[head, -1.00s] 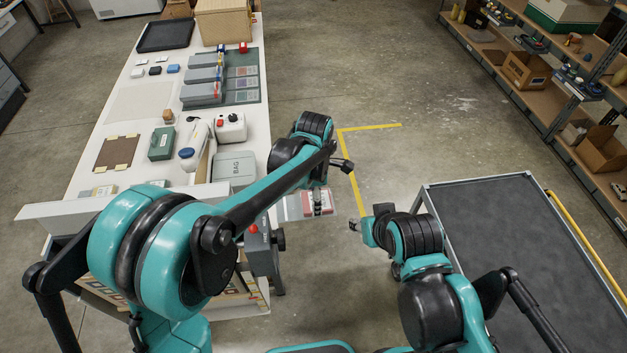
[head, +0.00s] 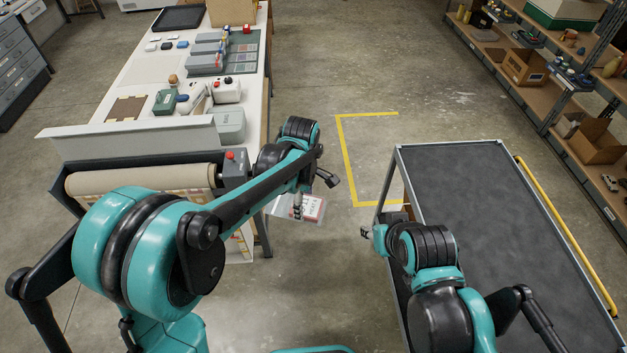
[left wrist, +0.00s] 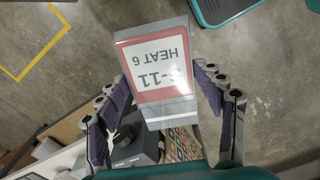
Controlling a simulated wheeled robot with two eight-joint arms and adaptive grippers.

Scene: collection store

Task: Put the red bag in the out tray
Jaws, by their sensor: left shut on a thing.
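A clear flat bag with a red-bordered white label (head: 313,208) hangs at my left gripper (head: 298,206), beside the near right corner of the workbench and above the floor. In the left wrist view the bag (left wrist: 158,68) lies between the two fingers, its label reading "HEAT 6" upside down. My left gripper is shut on it. A black tray (head: 179,18) lies at the bench's far end; I cannot tell whether it is the out tray. My right gripper (head: 366,232) is near the cart's left edge; its fingers are too small to judge.
The white workbench (head: 95,98) holds grey bins (head: 205,64), bottles, a white canister (head: 227,91) and a grey bag box (head: 230,125). A paper roll (head: 140,180) fronts it. A dark-topped cart (head: 470,200) stands right. Floor between is clear, with yellow tape (head: 347,160).

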